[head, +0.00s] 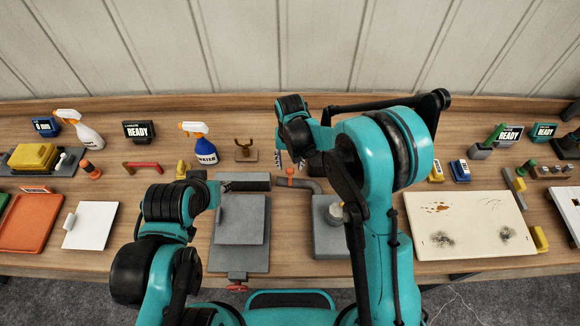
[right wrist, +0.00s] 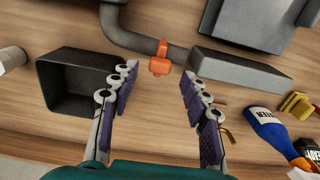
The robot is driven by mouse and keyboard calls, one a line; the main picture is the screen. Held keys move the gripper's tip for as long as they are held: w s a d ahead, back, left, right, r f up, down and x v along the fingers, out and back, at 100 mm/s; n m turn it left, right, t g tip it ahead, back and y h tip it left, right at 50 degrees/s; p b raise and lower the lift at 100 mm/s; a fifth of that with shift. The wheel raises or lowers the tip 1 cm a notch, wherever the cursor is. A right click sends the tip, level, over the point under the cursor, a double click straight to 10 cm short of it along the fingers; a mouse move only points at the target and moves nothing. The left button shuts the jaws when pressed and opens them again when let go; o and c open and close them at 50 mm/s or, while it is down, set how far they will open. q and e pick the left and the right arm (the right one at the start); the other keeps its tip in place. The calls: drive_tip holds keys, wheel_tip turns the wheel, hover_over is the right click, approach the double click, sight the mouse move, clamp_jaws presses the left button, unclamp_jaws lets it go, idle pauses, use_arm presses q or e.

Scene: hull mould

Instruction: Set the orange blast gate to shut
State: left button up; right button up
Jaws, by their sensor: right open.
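The orange blast gate (head: 290,173) sits on a grey pipe (head: 308,184) at the middle of the bench. In the right wrist view the gate (right wrist: 160,58) is an orange collar around the pipe with a small orange block at its side. My right gripper (head: 289,159) is open and empty, just behind the gate in the head view. In the right wrist view its fingertips (right wrist: 157,80) are spread, with the gate beyond and between them, apart from both. My left gripper (head: 226,187) is by the grey duct, left of the gate; its jaw opening is unclear.
A dark open box (right wrist: 80,85) stands near the right fingers. My right arm hides part of the bench.

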sight(290, 170)
wheel_tip(290, 170, up, 9)
drive_tip(key=shift+s+f, duration=0.15)
drive_tip(key=shift+f, duration=0.05)
idle(0.6)
